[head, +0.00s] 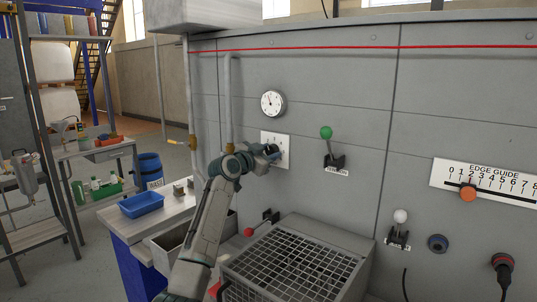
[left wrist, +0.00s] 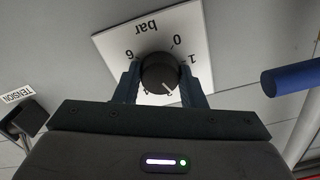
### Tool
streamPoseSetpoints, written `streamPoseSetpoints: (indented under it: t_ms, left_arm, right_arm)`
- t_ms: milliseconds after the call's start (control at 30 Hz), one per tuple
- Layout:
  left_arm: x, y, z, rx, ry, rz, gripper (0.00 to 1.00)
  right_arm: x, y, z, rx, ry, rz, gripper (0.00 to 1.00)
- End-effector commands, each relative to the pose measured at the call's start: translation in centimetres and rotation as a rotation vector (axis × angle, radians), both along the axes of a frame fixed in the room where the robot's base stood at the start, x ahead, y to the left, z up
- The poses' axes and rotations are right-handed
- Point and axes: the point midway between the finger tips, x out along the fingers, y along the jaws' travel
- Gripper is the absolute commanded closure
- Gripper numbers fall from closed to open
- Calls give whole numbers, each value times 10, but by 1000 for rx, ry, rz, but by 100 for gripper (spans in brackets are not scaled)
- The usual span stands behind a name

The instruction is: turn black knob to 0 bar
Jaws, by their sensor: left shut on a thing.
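The black knob (left wrist: 160,72) sits on a white plate marked "bar" (left wrist: 108,42), which appears upside down in the left wrist view. Its white pointer line points toward the bottom of that view, on the low side near the partly hidden numbers, away from the 0. My left gripper (left wrist: 165,82) is shut on the knob, one finger on each side. In the head view my left gripper (head: 272,154) is at the white plate (head: 283,141) on the grey panel and hides the knob. My right gripper is in neither view.
A round gauge (head: 273,103) is above the plate. A green-knobbed lever (head: 327,133), an edge guide scale (head: 490,179) and a white-knobbed lever (head: 400,216) are to the right. A mesh-topped box (head: 295,262) stands below. A blue tray (head: 141,205) lies on the bench.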

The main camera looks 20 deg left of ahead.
Motion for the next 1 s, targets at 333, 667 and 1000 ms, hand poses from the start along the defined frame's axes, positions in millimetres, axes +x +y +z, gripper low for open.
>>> streamPoseSetpoints:
  t_ms: [333, 667, 1000]
  left_arm:
    - [0, 0, 0, -308, 114, 0, 86]
    - [0, 0, 0, -602, 222, 0, 86]
    - [0, 0, 0, -907, 333, 1, 86]
  right_arm:
    - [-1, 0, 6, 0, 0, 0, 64]
    - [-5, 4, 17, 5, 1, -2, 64]
    - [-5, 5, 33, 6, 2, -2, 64]
